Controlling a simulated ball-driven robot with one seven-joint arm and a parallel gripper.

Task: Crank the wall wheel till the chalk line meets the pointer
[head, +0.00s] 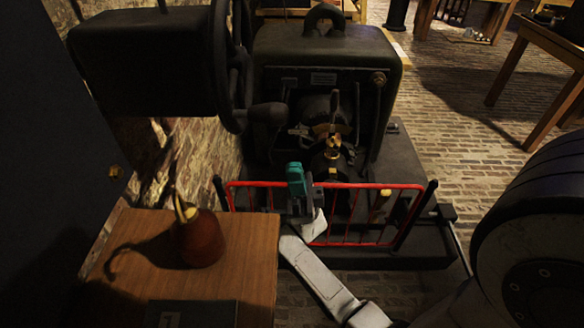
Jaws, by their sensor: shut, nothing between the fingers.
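The wall wheel (229,60) is dark and seen nearly edge-on, at the side of a black wall-mounted box (140,65) at upper left. Its dark crank handle (267,114) sticks out to the right near the wheel's lower rim. My gripper (295,168), with teal fingers, is shut and empty. In the picture it is below and slightly right of the handle, apart from it, in front of the red railing. I cannot make out the chalk line or the pointer in this dim view.
A red railing (369,186) stands before a black machine (325,50) with brass parts. A wooden table (255,260) at lower left holds a reddish-brown bottle (202,241). Brick floor (450,115) is open at right, with wooden tables beyond.

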